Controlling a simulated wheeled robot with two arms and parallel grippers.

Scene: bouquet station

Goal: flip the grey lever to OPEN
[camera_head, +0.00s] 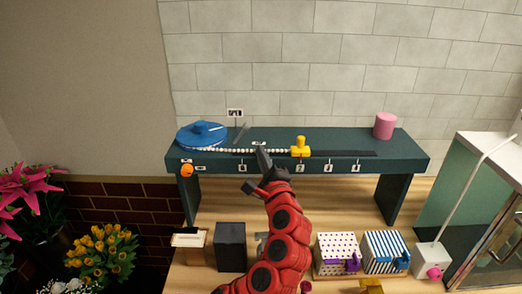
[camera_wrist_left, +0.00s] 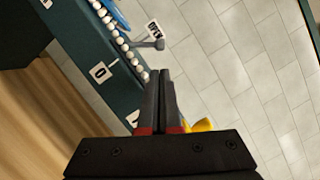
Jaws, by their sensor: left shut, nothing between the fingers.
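The grey lever (camera_head: 241,132) stands at the back of the dark green shelf (camera_head: 400,150), right of a blue round thing, below a small black-and-white sign (camera_head: 235,112). In the left wrist view the lever (camera_wrist_left: 148,45) shows as a grey stem with a thicker end, close to a label (camera_wrist_left: 153,29) whose small letters are hard to read. My left gripper (camera_head: 262,152) is shut and empty at the shelf's front edge, to the right of and nearer than the lever. In the left wrist view its fingertips (camera_wrist_left: 160,74) point toward the lever, with a gap between. My right gripper is not in view.
A row of white beads (camera_head: 225,150) runs along the shelf to a yellow slider (camera_head: 300,147) right of my gripper. The blue round thing (camera_head: 202,134) and a pink cylinder (camera_head: 384,125) stand on the shelf. Boxes (camera_head: 231,245) stand below.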

